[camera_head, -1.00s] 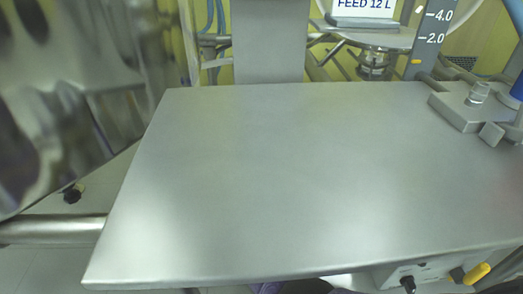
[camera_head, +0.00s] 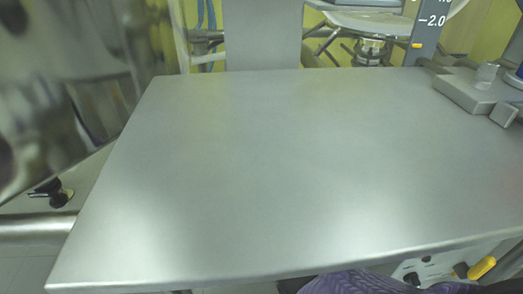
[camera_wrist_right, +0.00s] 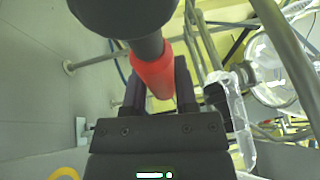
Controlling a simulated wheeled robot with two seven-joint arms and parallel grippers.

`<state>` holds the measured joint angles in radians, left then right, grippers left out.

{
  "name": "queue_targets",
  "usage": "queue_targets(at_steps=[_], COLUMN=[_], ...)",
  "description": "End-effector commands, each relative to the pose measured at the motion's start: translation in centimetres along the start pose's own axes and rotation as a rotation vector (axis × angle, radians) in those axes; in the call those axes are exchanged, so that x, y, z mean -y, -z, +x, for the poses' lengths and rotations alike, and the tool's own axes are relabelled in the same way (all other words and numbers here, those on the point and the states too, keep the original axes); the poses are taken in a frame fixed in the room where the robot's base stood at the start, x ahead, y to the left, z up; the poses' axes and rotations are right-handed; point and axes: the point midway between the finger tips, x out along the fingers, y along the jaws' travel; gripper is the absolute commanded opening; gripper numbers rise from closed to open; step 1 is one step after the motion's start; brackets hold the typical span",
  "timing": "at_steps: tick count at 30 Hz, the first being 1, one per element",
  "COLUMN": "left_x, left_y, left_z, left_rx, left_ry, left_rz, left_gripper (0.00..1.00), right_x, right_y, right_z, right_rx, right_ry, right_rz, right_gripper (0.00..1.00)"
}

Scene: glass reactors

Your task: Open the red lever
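The red lever (camera_wrist_right: 152,76) shows in the right wrist view as a red sleeve on a thick dark grey rod that comes down from the top. My right gripper (camera_wrist_right: 160,80) has its two dark fingers on either side of the red sleeve, close to it. I cannot tell whether they press on it. The far end of the lever is hidden behind the gripper. Neither gripper shows in the head view, and no red lever shows there.
A bare steel table (camera_head: 280,170) fills the head view. A grey block (camera_head: 470,93) stands at its right back corner. A shiny metal body (camera_head: 70,95) is at the left. Glassware (camera_wrist_right: 240,130) and metal tubes lie right of my right gripper.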

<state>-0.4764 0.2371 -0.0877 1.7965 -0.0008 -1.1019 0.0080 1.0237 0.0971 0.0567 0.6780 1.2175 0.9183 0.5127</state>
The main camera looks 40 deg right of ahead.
Motion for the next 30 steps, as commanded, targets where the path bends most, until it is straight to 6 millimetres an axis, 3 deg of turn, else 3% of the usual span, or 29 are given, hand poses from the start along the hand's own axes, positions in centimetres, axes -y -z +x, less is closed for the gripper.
queue_targets(at_steps=[1, 3, 30], left_x=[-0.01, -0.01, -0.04], left_y=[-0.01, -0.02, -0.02], left_z=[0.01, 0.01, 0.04], left_rx=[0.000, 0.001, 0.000], left_ry=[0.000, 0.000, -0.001], left_rz=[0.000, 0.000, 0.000], left_gripper=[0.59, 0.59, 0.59], right_x=[-0.02, -0.03, -0.08], right_y=[0.00, -0.01, -0.01], right_z=[-0.02, -0.02, -0.05], right_rx=[0.000, 0.000, 0.001], right_ry=[-0.001, -0.001, -0.002], right_rz=[0.000, 0.000, 0.000], right_gripper=[0.12, 0.00, 0.00])
